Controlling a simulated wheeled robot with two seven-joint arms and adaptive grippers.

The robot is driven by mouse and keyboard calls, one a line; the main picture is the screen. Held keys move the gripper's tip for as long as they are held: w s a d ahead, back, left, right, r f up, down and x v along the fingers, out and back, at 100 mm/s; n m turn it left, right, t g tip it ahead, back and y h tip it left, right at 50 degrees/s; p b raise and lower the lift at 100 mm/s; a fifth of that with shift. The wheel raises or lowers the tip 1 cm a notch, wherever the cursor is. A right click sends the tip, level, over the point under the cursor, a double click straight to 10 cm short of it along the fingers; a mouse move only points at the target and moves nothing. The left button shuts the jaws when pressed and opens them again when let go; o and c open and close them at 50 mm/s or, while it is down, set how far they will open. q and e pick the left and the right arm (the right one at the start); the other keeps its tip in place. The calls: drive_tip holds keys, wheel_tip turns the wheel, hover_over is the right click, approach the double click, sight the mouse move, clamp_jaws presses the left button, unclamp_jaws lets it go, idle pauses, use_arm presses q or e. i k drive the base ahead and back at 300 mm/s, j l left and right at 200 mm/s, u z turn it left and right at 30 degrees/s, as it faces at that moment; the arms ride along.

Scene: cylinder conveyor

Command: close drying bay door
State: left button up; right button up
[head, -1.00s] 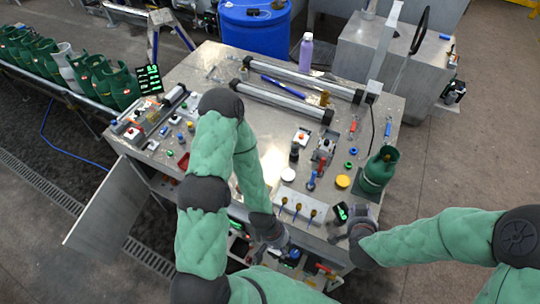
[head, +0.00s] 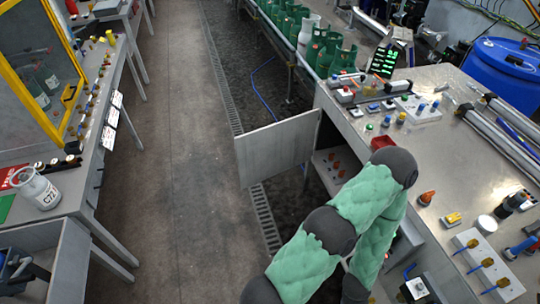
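A flat grey door panel (head: 277,150) stands open, swung out to the left from the left end of the steel workbench. The compartment (head: 336,170) behind it is open and holds small orange-red items on a shelf. No label shows whether this is the drying bay door. A gap separates the arm from the panel. My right gripper is out of view.
The workbench top (head: 440,135) carries switches, caps and tools. A left bench (head: 120,75) has a yellow-framed cabinet (head: 40,75) and a white cylinder (head: 36,188). Green cylinders (head: 315,50) line the conveyor behind. The floor aisle (head: 185,150) is clear.

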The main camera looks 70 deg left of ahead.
sight(265, 153)
drive_tip(key=u, duration=1.8)
drive_tip(key=i+j+u, duration=0.1)
drive_tip(key=u, duration=0.3)
drive_tip(key=i+j+u, duration=0.15)
drive_tip(key=u, duration=0.25)
drive_tip(key=i+j+u, duration=0.2)
drive_tip(key=u, duration=0.2)
drive_tip(key=i+u, duration=0.15)
drive_tip(key=u, duration=0.25)
drive_tip(key=i, duration=2)
drive_tip(key=i+z, duration=0.25)
drive_tip(key=i, duration=0.2)
drive_tip(key=i+j+z, duration=0.25)
drive_tip(key=i, duration=0.2)
drive_tip(key=i+j+z, duration=0.25)
drive_tip(key=i, duration=0.15)
drive_tip(key=z, duration=2.15)
